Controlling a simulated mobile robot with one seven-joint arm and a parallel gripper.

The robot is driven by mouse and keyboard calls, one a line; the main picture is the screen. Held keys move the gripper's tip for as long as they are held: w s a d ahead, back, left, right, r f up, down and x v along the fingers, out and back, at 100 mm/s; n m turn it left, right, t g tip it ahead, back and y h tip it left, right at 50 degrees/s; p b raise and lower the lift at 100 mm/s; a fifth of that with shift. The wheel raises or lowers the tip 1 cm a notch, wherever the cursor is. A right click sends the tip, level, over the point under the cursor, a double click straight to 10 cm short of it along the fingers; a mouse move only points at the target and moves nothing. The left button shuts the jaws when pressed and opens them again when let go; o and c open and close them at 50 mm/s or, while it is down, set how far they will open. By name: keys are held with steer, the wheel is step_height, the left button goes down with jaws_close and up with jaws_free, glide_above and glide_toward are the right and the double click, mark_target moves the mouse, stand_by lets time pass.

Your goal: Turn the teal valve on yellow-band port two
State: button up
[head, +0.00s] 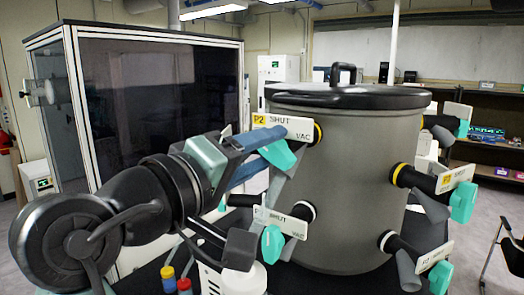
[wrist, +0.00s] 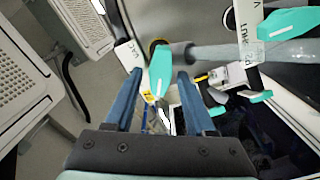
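The port with a yellow band (head: 318,132) and a tag reading P2, SHUT, VAC (head: 284,127) is at the upper left of the grey chamber (head: 350,180). Its teal valve handle (head: 279,155) hangs below the tag, angled down. My gripper (head: 266,146) reaches this handle from the left with its blue fingers. In the wrist view the teal handle (wrist: 160,70) lies between the open fingertips (wrist: 159,76), with a gap visible on each side. The tag (wrist: 129,55) is seen edge-on beside the left fingertip.
A white-banded port with a teal handle (head: 272,243) sits just below. On the chamber's right are more ports with teal handles (head: 463,202), (head: 440,277), one yellow-banded (head: 397,174). A dark-glass cabinet (head: 160,110) stands at left. Small capped bottles (head: 168,274) are below my arm.

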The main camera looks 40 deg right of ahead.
steer(key=shift+s+a+f+b, duration=0.1)
steer(key=shift+a+b, duration=0.25)
steer(key=shift+a, duration=0.1)
steer(key=b+v, duration=0.5)
steer(key=v, duration=0.7)
